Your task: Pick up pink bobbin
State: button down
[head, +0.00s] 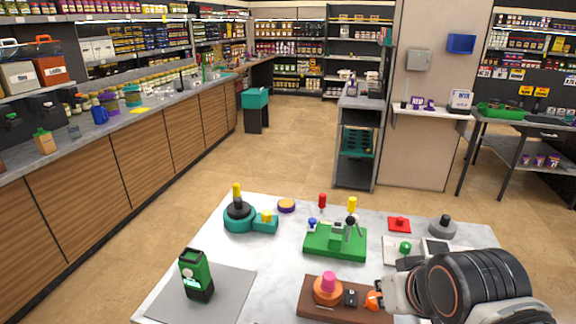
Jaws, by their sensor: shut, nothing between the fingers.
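A small pink bobbin (328,280) stands upright on a round orange base (326,293) on a brown board (313,311) at the front of the white table. My gripper (386,299) comes in from the lower right, shut and empty, to the right of the pink bobbin and apart from it. A small black block (351,297) and an orange piece (373,300) lie between them; I cannot tell whether the orange piece touches my fingers. My gripper hides the right end of the board.
The white table (301,211) also holds a green device (196,274) on a grey mat (232,290), a teal fixture (240,217), a green fixture (336,245), a purple-orange disc (286,205), a red square piece (399,224) and a grey knob (442,226). Clear tabletop lies left of the board.

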aim_at(328, 289)
jog(key=j+z, duration=0.2)
jog(key=z, duration=1)
jog(key=k+j+z, duration=0.5)
jog(key=z, duration=0.2)
jog(key=k+j+z, duration=0.3)
jog(key=k+j, duration=0.15)
jog(key=k, duration=0.35)
jog(key=j+z, duration=0.05)
